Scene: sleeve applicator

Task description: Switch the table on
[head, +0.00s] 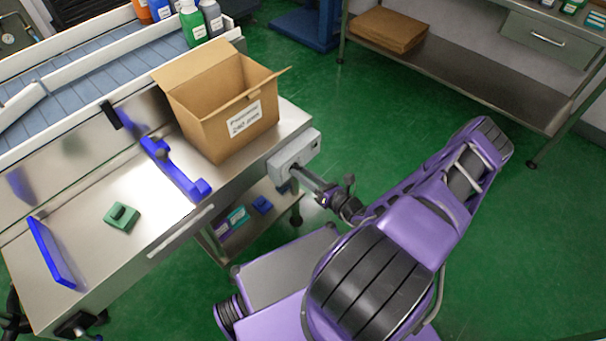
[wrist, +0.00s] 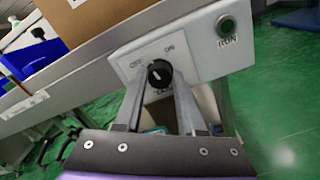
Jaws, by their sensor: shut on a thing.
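The table (head: 165,238) is a steel bench with a grey-white control box (head: 283,160) on its right end. In the wrist view the control box (wrist: 205,62) shows a black rotary knob (wrist: 159,74) between OFF and ON labels. A dark green RUN button or lamp (wrist: 227,27) sits to the knob's right; I cannot tell if it is lit. My gripper (wrist: 159,84) is shut on the knob, one finger on each side. In the head view my gripper (head: 299,171) reaches the box from the right. Which label the knob points to is unclear.
An open cardboard box (head: 226,108) stands on the table near the control box. Blue guides (head: 176,172) and a green block (head: 122,216) are on the tabletop. A conveyor (head: 75,80) runs behind. Green floor is clear to the right, before a steel shelf (head: 470,85).

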